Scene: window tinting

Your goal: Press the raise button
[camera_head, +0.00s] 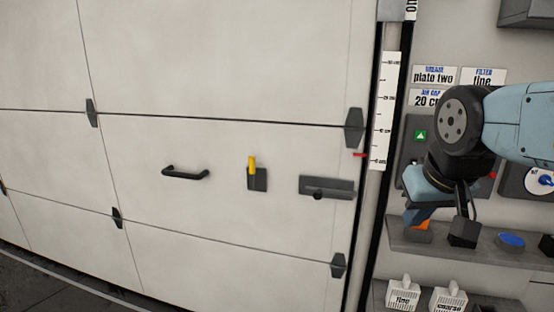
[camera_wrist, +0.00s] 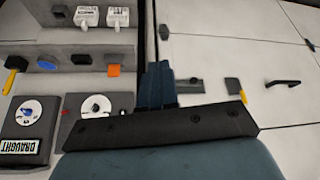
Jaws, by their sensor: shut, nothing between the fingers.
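My arm covers much of this panel. My gripper (camera_head: 416,216) is below the button, near the shelf, angled downward and apart from the button. Its blue fingers also show in the wrist view (camera_wrist: 158,85), closed together with nothing between them. I cannot make out the green button in the wrist view.
A shelf (camera_head: 475,245) below the panel holds an orange item (camera_head: 420,226) close to my gripper, and a blue knob-like item (camera_head: 511,240). White labelled boxes (camera_head: 403,294) stand lower. The large door (camera_head: 230,60) has a handle (camera_head: 185,173) and yellow lever (camera_head: 252,165).

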